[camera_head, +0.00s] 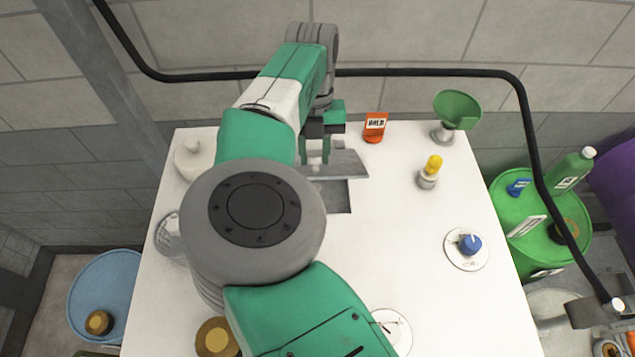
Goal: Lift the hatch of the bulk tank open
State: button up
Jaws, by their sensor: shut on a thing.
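The bulk tank (450,310) is a large white box whose top fills the middle of the head view. Its grey hatch (347,165) is a flat plate beside a dark rectangular opening (337,196) in the top. The hatch looks raised and tilted at the back of the opening, part of which is uncovered. My gripper (317,160) reaches down at the hatch, with its green fingers shut on the hatch. The exact grip point is too small to make out. My arm hides the left part of the hatch and opening.
On the tank top stand an orange tag (375,127), a green funnel (457,110), a yellow-capped fitting (430,171) and a blue knob (469,244). A black hose (430,72) runs along the back and right. A green drum (508,195) stands right, a blue drum (100,280) left.

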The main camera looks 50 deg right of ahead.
jog(key=shift+w+d+r, duration=1.1)
jog(key=shift+r, duration=0.15)
jog(key=shift+w+d+r+t+h, duration=0.6)
jog(key=shift+w+d, duration=0.25)
jog(key=shift+w+d+r, duration=0.15)
jog(key=shift+w+d, duration=0.15)
jog(key=shift+d, duration=0.05)
jog(key=shift+c, duration=0.6)
jog(key=shift+w+d+r+t+h, duration=0.1)
jog(key=shift+w+d+t+h, duration=0.1)
jog(key=shift+w+t+h, duration=0.1)
grip_shut()
jog(key=shift+t+h, duration=0.9)
jog(key=shift+w+d+r+b, duration=0.2)
jog(key=shift+w+d+b, duration=0.1)
jog(key=shift+w+d, duration=0.5)
jog(key=shift+w+d+r+b, duration=0.2)
jog(key=shift+w+d+b, duration=0.1)
jog(key=shift+w+d, duration=0.5)
jog(key=w+d+t+h+b, duration=0.2)
jog(key=w+d+b, duration=0.1)
jog(key=w+d, duration=0.1)
jog(key=shift+w+d+f+t+h+b, duration=0.2)
jog(key=shift+f+t+h+b, duration=0.1)
jog(key=shift+f, duration=0.1)
